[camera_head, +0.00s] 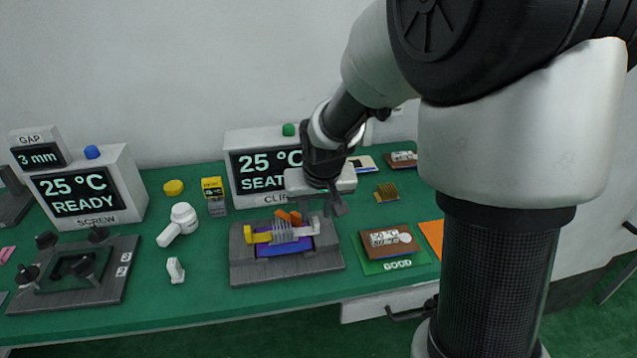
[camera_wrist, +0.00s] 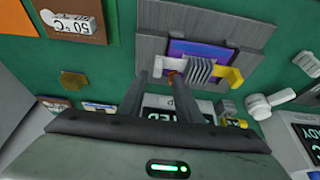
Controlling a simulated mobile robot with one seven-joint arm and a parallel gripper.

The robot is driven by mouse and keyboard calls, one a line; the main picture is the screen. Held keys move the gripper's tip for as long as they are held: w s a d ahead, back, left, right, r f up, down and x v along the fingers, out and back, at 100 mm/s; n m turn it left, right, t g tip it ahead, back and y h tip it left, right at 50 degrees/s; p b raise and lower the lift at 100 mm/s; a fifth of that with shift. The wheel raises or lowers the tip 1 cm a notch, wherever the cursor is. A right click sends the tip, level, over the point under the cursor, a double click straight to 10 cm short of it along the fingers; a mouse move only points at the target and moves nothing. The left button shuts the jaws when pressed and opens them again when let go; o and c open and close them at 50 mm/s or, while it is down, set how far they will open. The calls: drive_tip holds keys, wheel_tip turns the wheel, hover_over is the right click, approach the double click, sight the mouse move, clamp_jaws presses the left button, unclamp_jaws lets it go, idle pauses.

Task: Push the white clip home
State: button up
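The clip fixture (camera_head: 240,272) is a grey block in the middle of the bench. It holds a purple board (camera_head: 285,247) with a grey finned heat sink (camera_head: 282,232). A yellow clip (camera_head: 255,236) is on the heat sink's left and the white clip (camera_head: 308,229) on its right. In the wrist view the white clip (camera_wrist: 158,66) lies just beyond my fingertips. An orange piece (camera_head: 290,217) is at the heat sink's back edge. My gripper (camera_head: 328,210) is above the fixture's back right; in the wrist view (camera_wrist: 160,76) its fingers are apart, with no object clearly held.
The clip display (camera_head: 240,165) behind reads 25 °C and "SEAT", the rest hidden by my arm. A screw fixture (camera_head: 115,285) and its display (camera_head: 80,192) stand left. A white tool (camera_head: 180,222) and small white piece (camera_head: 175,270) lie between. A green "GOOD" mat (camera_head: 370,266) is right.

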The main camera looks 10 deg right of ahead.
drive_tip(key=p+v, duration=0.2)
drive_tip(key=v, duration=1.1)
drive_tip(key=shift+s+a, duration=0.1)
drive_tip(key=s+d+r+t, duration=0.1)
drive_tip(key=s+r, duration=0.2)
drive_tip(key=s, duration=0.5)
drive_tip(key=s+d+r, duration=0.2)
drive_tip(key=s+r, duration=0.1)
drive_tip(key=s, duration=0.6)
wheel_tip(320, 180, up, 14)
drive_tip(key=p, duration=1.4)
drive_tip(key=shift+s+p, duration=0.3)
drive_tip(key=shift+a, duration=0.1)
